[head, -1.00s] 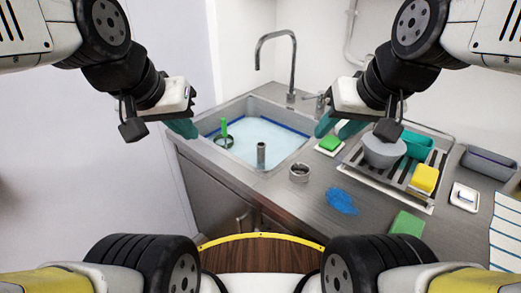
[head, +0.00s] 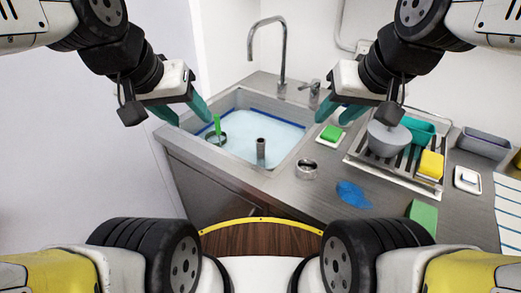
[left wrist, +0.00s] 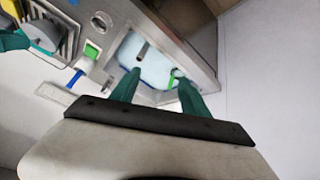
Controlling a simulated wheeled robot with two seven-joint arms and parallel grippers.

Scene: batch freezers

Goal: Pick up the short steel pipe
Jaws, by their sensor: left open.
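The short steel pipe (head: 261,148) stands upright in the sink (head: 242,172), near its front edge. It also shows in the left wrist view (left wrist: 143,50), beyond my fingers. My left gripper (head: 183,112) is open and empty above the sink's left side, up and left of the pipe and apart from it. In the left wrist view its two teal fingers (left wrist: 158,88) are spread with nothing between them. My right gripper (head: 339,113) is in the air near the sink's right side. Its teal fingers look parted and empty.
A green-handled tool (head: 217,128) is in the sink's left side. The tap (head: 283,50) rises behind it.

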